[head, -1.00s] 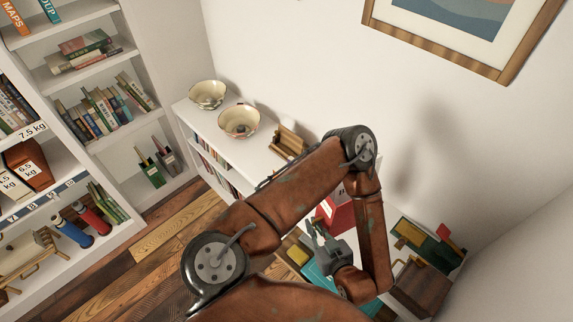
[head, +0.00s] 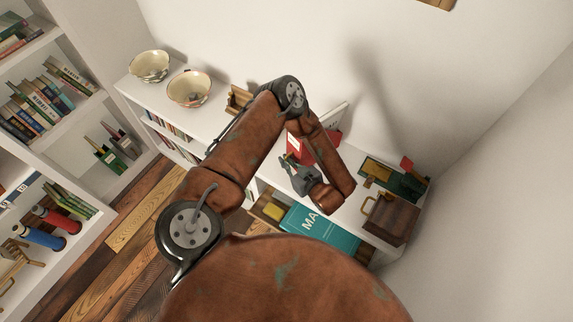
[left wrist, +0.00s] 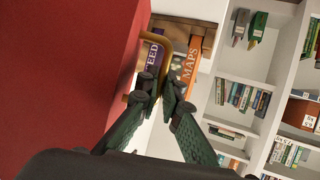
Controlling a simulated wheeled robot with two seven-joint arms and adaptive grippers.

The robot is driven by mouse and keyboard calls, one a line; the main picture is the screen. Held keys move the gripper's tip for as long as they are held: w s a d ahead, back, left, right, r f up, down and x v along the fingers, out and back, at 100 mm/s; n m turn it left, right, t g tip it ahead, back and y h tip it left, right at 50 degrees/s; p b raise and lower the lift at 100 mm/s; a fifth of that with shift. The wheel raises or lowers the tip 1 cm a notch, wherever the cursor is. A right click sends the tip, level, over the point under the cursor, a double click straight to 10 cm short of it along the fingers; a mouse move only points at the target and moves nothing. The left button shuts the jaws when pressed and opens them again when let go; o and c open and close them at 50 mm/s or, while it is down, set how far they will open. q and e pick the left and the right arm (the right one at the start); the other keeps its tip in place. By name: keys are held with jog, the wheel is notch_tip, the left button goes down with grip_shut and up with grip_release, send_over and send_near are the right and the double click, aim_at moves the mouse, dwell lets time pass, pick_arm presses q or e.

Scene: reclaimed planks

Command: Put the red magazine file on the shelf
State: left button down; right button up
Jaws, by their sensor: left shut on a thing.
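The red magazine file (head: 325,150) is upright over the right part of the low white bookcase (head: 214,122), partly hidden behind my left arm. Pale sheets or a book show at its top. I cannot tell whether its base touches the bookcase top. My left gripper (head: 286,160) is at the file's near left side. In the left wrist view, the file's red side (left wrist: 60,70) fills the left, and the fingers (left wrist: 165,92) are shut on a brass loop handle (left wrist: 176,50) beside it. My right gripper is not in view.
Two bowls (head: 189,88) and a wooden holder (head: 238,101) stand left on the bookcase top. A brown case (head: 391,220) and a green item (head: 407,185) are at its right end. A teal book (head: 322,235) shows lower down. Tall shelves (head: 75,135) stand left.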

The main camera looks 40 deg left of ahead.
pick_arm(q)
jog(key=f, duration=0.2)
jog(key=w+f, duration=0.1)
jog(key=f, duration=0.1)
jog(key=shift+a+f+b, duration=0.1)
jog(key=shift+a+b, duration=0.25)
jog(key=c, duration=2.6)
grip_release()
jog(key=shift+f, duration=0.2)
jog(key=o, duration=0.5)
jog(key=shift+s, duration=0.1)
jog(key=shift+r, duration=0.1)
